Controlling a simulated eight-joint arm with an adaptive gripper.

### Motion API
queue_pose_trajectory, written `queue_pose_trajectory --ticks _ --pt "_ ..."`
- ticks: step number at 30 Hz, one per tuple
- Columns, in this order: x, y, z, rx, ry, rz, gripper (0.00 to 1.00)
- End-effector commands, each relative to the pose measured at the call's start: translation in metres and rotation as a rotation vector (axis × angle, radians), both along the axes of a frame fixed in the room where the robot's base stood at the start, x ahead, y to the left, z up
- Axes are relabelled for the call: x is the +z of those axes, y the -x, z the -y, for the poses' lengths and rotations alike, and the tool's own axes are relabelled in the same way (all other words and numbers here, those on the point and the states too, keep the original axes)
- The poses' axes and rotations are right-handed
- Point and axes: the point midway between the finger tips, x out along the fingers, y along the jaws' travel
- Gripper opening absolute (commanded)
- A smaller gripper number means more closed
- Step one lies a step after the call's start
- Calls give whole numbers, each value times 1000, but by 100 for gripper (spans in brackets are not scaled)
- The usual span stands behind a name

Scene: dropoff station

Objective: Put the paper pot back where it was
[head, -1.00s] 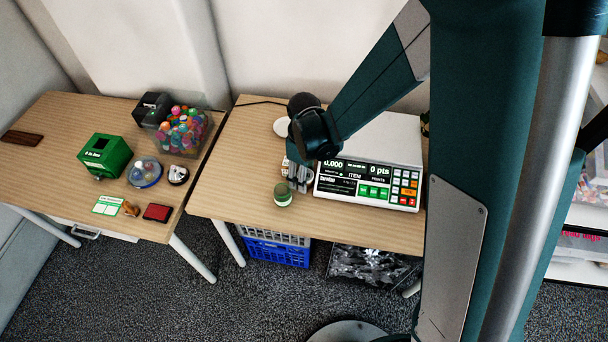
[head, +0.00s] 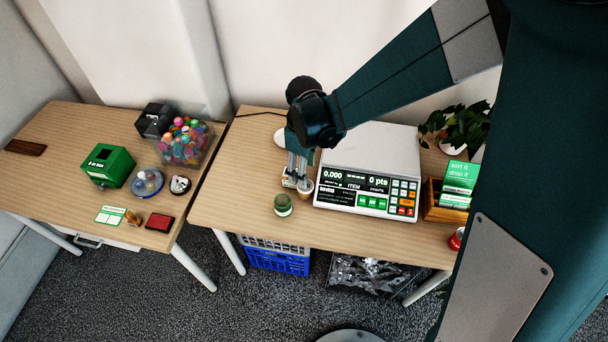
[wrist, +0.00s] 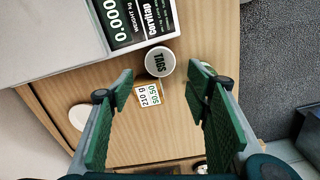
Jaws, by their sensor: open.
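A small pot with a pale, round top marked TAGS (wrist: 160,62) stands on the table near the scale in the wrist view. In the head view, a small tan and white pot (head: 305,187) by the scale's left front corner appears to be the same one, and I take it as the paper pot. My gripper (head: 294,180) points down just left of it. In the wrist view my gripper (wrist: 160,78) is open and empty, with the pot just beyond the fingertips and not between the pads.
The scale (head: 372,155) stands close on the right. A green jar (head: 283,204) stands in front, near the table's edge. A white disc (head: 280,138) lies behind my gripper. The table's left part is clear.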

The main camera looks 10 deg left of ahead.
Motion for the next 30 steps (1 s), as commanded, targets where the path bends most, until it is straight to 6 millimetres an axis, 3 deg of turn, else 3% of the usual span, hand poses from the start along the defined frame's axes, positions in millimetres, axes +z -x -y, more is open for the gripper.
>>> queue_pose_trajectory --ticks 9,30 --pt "28 0 0 0 0 0 48" --pt "30 0 0 0 0 0 48"
